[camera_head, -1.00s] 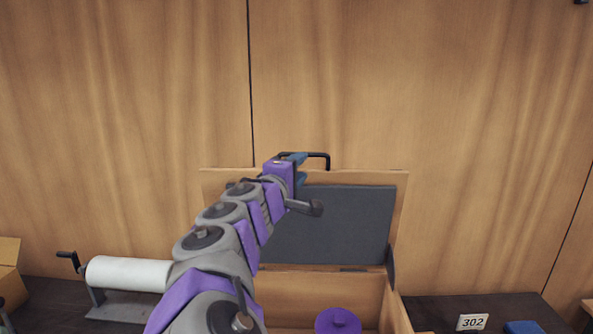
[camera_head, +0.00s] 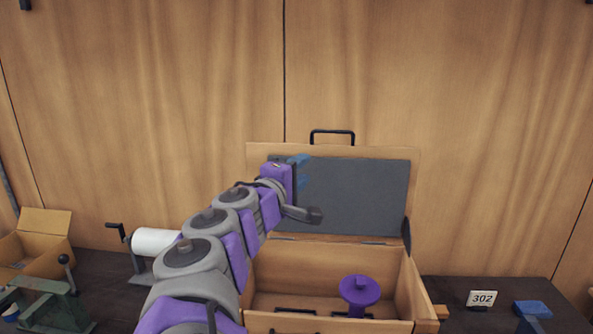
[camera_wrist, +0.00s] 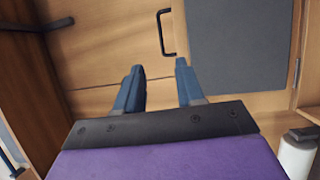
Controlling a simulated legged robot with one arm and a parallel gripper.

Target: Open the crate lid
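The wooden crate (camera_head: 419,290) stands on the dark bench with its lid (camera_head: 429,190) raised upright at the back. The lid has a dark grey inner panel (camera_head: 370,195) and a black handle (camera_head: 332,134) on its top edge. My gripper (camera_head: 304,172) is in front of the lid's left part, below and left of the handle. In the wrist view my gripper (camera_wrist: 158,82) has its two blue fingers apart with nothing between them. The handle (camera_wrist: 165,33) and the lid's panel (camera_wrist: 235,45) show beyond the fingertips. Inside the crate is a purple flanged piece (camera_head: 360,292).
A white roll on a crank stand (camera_head: 153,242) and an open cardboard box (camera_head: 42,240) are on the left, with a green metal tool (camera_head: 45,305) in front. A 302 sign (camera_head: 482,298) and a blue block (camera_head: 533,309) are on the right. A wooden wall stands behind.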

